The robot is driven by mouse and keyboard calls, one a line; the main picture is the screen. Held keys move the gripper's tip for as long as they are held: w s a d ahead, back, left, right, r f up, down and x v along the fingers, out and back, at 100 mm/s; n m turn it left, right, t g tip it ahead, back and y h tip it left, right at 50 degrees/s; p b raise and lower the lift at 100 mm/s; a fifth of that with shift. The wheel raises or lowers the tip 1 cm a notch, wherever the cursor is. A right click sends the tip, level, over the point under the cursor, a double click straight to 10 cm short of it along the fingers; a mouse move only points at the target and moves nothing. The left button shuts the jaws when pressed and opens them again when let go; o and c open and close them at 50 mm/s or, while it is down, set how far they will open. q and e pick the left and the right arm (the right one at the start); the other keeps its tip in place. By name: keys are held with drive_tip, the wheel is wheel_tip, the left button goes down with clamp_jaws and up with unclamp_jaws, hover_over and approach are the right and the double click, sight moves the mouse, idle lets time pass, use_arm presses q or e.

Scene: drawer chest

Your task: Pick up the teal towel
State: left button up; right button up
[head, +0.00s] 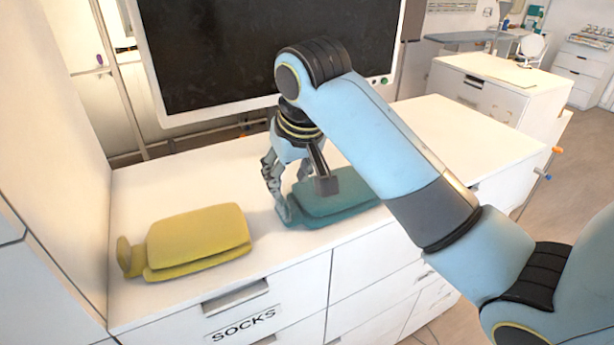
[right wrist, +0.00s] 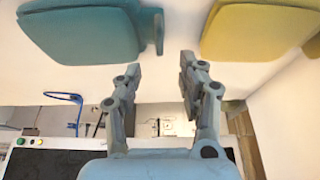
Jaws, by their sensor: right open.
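The teal towel (head: 340,197) lies folded on the white chest top, partly hidden behind my right arm and gripper. My right gripper (head: 286,196) points down at the towel's left end, with its fingers apart. In the right wrist view the open fingers (right wrist: 160,70) have nothing between them. The teal towel (right wrist: 80,34) is at the upper left there, and its narrow end tab lies just beyond the fingertips. I cannot tell whether a finger touches it. My left gripper is not in view.
A yellow towel (head: 198,240) lies folded to the left on the chest top (head: 290,258), also in the right wrist view (right wrist: 258,30). A drawer below bears a SOCKS label (head: 240,325). A dark screen (head: 235,50) stands behind. The chest top is clear at right.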

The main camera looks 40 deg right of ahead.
sight(283, 199)
drive_tip(key=x, duration=0.4)
drive_tip(key=shift+f, duration=0.4)
drive_tip(key=x, duration=0.2)
drive_tip(key=p+x, duration=0.1)
drive_tip(key=x, duration=0.2)
drive_tip(key=shift+w+d+p, duration=0.1)
drive_tip(key=shift+w+p, duration=0.2)
drive_tip(key=shift+w, duration=0.05)
clamp_jaws()
